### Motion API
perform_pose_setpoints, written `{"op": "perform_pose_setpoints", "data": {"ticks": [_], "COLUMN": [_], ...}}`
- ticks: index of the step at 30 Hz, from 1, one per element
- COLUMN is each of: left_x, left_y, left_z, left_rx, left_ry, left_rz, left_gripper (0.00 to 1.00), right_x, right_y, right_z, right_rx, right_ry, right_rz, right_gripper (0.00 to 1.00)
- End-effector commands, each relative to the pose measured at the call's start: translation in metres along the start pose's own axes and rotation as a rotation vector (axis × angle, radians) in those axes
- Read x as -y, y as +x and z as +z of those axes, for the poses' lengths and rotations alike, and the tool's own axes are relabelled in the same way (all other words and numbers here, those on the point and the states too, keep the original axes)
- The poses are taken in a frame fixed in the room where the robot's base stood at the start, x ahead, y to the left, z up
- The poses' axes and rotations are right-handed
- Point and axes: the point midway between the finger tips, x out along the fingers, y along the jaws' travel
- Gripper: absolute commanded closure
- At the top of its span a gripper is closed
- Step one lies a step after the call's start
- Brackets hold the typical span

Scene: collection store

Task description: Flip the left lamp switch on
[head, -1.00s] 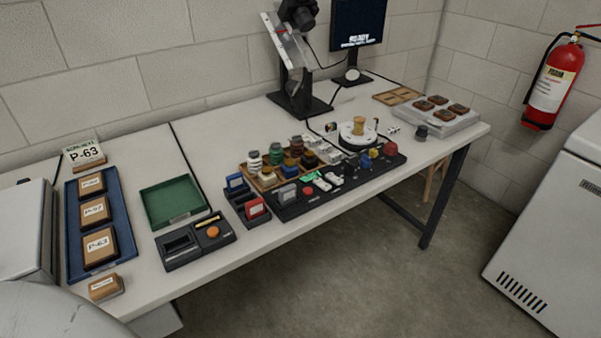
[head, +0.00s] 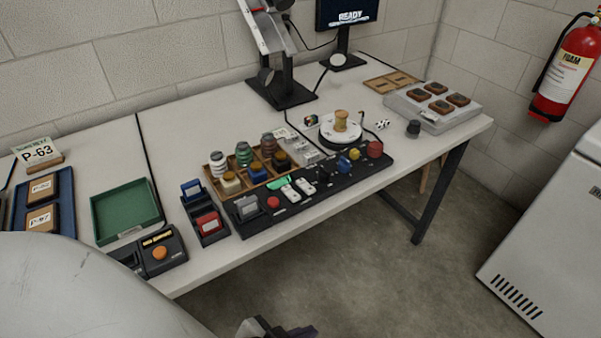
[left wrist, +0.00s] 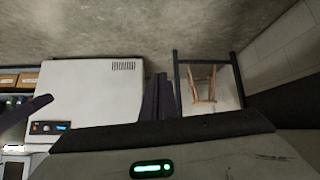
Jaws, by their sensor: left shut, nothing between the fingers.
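A black control panel (head: 330,190) lies along the table's front edge. Two white rocker switches sit side by side on it, the left one (head: 290,193) and the right one (head: 305,186). They are too small to tell which way each is tipped. A red button (head: 273,202) is just left of them. My left gripper (head: 290,330) shows at the bottom edge of the head view, below and in front of the table, well apart from the panel. In the left wrist view its dark fingers (left wrist: 161,95) are together and empty. My right gripper is not seen.
A tray of jars and spools (head: 245,175) stands behind the panel. A white turntable (head: 340,132) with a spool is at its back right. A black holder with red and blue pieces (head: 206,222) is on its left. A white chest (head: 550,240) stands at right, with open floor between.

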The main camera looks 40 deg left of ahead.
Motion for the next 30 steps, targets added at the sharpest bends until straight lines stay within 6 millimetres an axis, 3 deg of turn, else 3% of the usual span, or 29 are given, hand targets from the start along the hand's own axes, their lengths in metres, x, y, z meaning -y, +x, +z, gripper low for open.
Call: {"op": "perform_pose_setpoints", "data": {"ticks": [2, 4, 8, 14, 18, 23, 26, 30], "left_x": [-0.002, -0.003, -0.002, 0.000, 0.014, 0.050, 0.083, 0.129], "left_y": [-0.003, -0.003, 0.007, 0.033, 0.034, 0.010, -0.019, -0.075], "left_z": [0.013, 0.021, -0.004, -0.095, -0.161, -0.228, -0.266, -0.308], "left_rx": [0.024, 0.041, 0.022, 0.024, 0.090, 0.204, 0.287, 0.398], "left_ry": [-0.004, -0.008, -0.002, 0.046, 0.117, 0.195, 0.226, 0.231], "left_rz": [0.002, 0.004, 0.034, 0.164, 0.236, 0.244, 0.213, 0.151], "left_gripper": [1.00, 1.00, 1.00, 1.00, 1.00, 1.00, 1.00, 1.00], "right_x": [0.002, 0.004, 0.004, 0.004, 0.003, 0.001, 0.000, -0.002], "right_y": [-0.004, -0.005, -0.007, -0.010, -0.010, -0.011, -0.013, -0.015], "right_z": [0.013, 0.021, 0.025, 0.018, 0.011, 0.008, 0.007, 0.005], "right_rx": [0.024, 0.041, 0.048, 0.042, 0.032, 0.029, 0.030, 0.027], "right_ry": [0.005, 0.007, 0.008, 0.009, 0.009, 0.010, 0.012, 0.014], "right_rz": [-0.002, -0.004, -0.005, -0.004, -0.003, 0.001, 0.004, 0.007], "right_gripper": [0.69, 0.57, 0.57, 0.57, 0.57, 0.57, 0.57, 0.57]}}
